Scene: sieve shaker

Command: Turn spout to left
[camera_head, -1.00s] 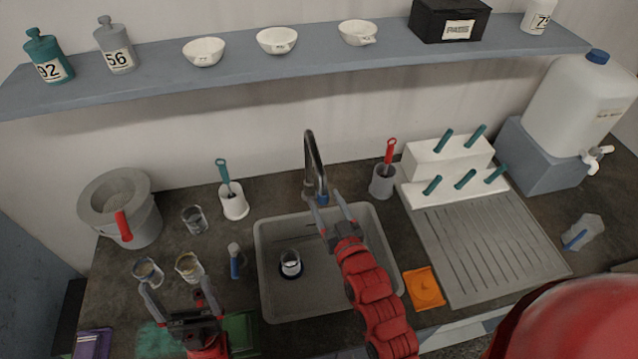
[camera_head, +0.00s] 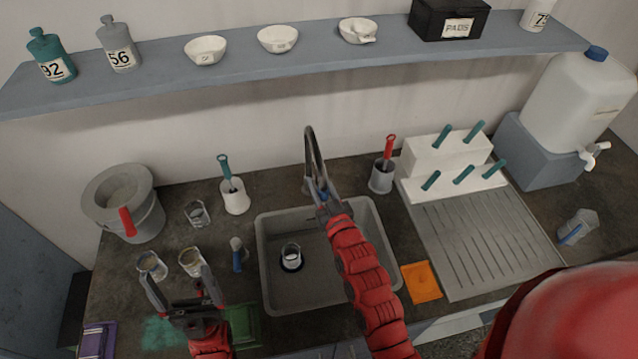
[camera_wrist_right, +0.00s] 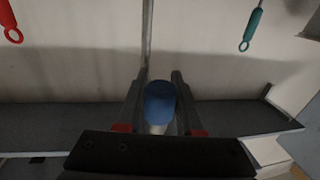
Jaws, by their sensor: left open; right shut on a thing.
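The tap's grey arched spout (camera_head: 311,148) rises behind the sink (camera_head: 262,262), and its blue tip (camera_head: 323,194) hangs over the back of the basin. My right gripper (camera_head: 322,189) is shut on the spout's tip. In the right wrist view the blue tip (camera_wrist_right: 160,101) sits between the two fingers, with the grey tube (camera_wrist_right: 148,40) rising behind it. The fingers partly hide the tip in the head view. My left gripper (camera_head: 180,285) is open and empty at the front left, in front of two glass beakers (camera_head: 191,261) (camera_head: 150,266).
A brush holder (camera_head: 235,200) and a grey holder with a red-handled brush (camera_head: 381,180) flank the tap. A ribbed drainboard (camera_head: 480,240) lies right. The shelf (camera_head: 330,60) spans above.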

